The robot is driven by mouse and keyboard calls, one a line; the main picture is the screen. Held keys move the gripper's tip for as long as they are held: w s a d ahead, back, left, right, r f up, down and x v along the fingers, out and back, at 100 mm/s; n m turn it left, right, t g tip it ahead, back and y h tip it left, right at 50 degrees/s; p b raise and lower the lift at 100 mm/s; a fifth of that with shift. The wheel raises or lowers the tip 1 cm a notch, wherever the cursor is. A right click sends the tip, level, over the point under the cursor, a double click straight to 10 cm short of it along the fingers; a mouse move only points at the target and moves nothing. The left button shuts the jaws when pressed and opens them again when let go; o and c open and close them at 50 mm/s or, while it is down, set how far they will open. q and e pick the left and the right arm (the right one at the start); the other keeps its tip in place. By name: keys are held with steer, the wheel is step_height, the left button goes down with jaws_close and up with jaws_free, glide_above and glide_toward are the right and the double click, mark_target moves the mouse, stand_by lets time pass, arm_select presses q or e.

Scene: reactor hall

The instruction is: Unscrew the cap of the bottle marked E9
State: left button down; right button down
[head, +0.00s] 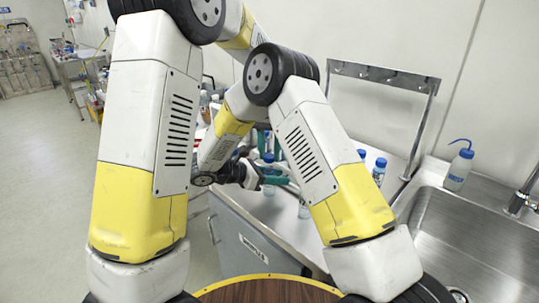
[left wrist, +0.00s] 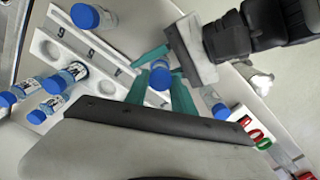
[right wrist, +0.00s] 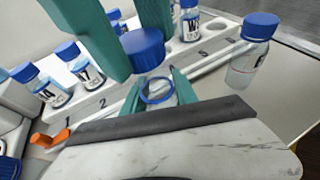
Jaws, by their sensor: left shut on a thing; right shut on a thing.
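My left gripper (head: 264,142) points down and is shut on a blue cap (head: 268,157). The cap also shows in the left wrist view (left wrist: 160,76) and the right wrist view (right wrist: 142,48). My right gripper (head: 274,180) lies level below it and is shut on a bottle (right wrist: 158,92) at its upper part. In the right wrist view the bottle's mouth shows open with a blue ring, and the cap sits just above it, apart. The held bottle's mark is hidden, so I cannot tell whether it reads E9.
A white numbered rack (right wrist: 105,98) holds several blue-capped bottles (right wrist: 86,72). Another capped bottle (right wrist: 252,50) stands on the counter beside it. An orange item (right wrist: 49,139) lies near the rack. A wash bottle (head: 458,168) stands by the steel sink (head: 480,225).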

mark_target(270, 156)
arm_select(q)
steer(key=shift+r, duration=1.6)
arm_select(e)
steer(key=c, duration=0.9)
jaws_free()
